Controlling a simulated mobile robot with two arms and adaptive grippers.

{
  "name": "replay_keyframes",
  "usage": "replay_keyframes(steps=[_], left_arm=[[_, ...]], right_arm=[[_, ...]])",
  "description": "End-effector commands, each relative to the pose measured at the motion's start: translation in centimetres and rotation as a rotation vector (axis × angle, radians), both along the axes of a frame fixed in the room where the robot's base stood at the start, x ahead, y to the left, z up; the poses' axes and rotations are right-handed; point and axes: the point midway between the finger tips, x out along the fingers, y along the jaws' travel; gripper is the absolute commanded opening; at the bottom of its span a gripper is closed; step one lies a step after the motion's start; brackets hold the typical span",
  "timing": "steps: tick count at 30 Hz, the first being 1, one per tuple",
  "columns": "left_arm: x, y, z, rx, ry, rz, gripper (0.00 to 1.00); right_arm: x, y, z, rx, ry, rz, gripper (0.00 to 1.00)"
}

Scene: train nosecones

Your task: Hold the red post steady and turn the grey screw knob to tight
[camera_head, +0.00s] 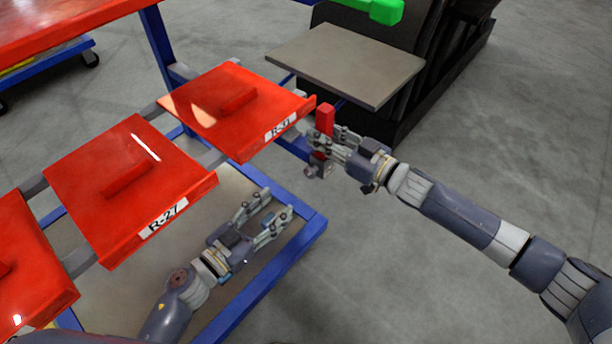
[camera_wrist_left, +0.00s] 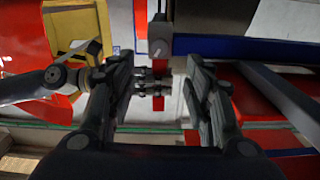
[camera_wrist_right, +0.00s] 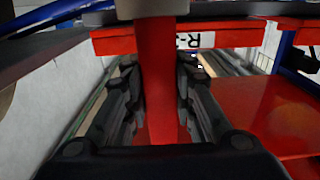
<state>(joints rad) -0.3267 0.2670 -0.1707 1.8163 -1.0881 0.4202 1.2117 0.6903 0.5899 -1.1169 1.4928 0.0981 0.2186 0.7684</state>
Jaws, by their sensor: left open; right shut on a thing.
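The red post (camera_head: 325,118) stands near the corner of the R-31 red panel in the head view. My right gripper (camera_head: 324,143) is shut around the post's middle. The post also fills the centre of the right wrist view (camera_wrist_right: 158,75), between the two fingers. The grey screw knob (camera_head: 312,172) is at the grey block below the right gripper; it is small and its exact shape is unclear. The grey block also shows in the left wrist view (camera_wrist_left: 160,36). My left gripper (camera_head: 276,202) is open and empty, lower left of the knob and apart from it.
Red panels marked R-27 (camera_head: 130,190) and R-31 (camera_head: 235,110) lie left of the post. A blue frame (camera_head: 290,254) runs beneath and beside my left gripper. A grey-topped dark stand (camera_head: 345,62) is behind the post. The floor to the right is clear.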

Motion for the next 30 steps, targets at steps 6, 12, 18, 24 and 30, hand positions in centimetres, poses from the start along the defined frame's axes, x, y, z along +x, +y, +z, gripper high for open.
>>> replay_keyframes(steps=[6, 12, 18, 24, 30], left_arm=[[0.9, -0.6, 0.1, -0.04, 0.027, 0.001, 0.47], [3.9, -2.7, 0.2, -0.04, 0.024, 0.0, 0.47], [7.1, -5.1, 0.1, -0.04, 0.025, 0.001, 0.47], [9.1, -6.6, 0.0, -0.038, 0.026, 0.001, 0.47], [9.7, -7.1, 0.0, -0.037, 0.027, 0.0, 0.47]], right_arm=[[0.0, 0.0, 0.0, 0.0, 0.0, 0.0, 0.0], [0.0, 0.0, 0.0, 0.0, 0.0, 0.0, 0.0], [0.0, 0.0, 0.0, 0.0, 0.0, -0.001, 0.0], [0.0, 0.0, 0.0, 0.0, 0.0, -0.001, 0.0], [0.0, 0.0, 0.0, 0.0, 0.0, -0.001, 0.0]])
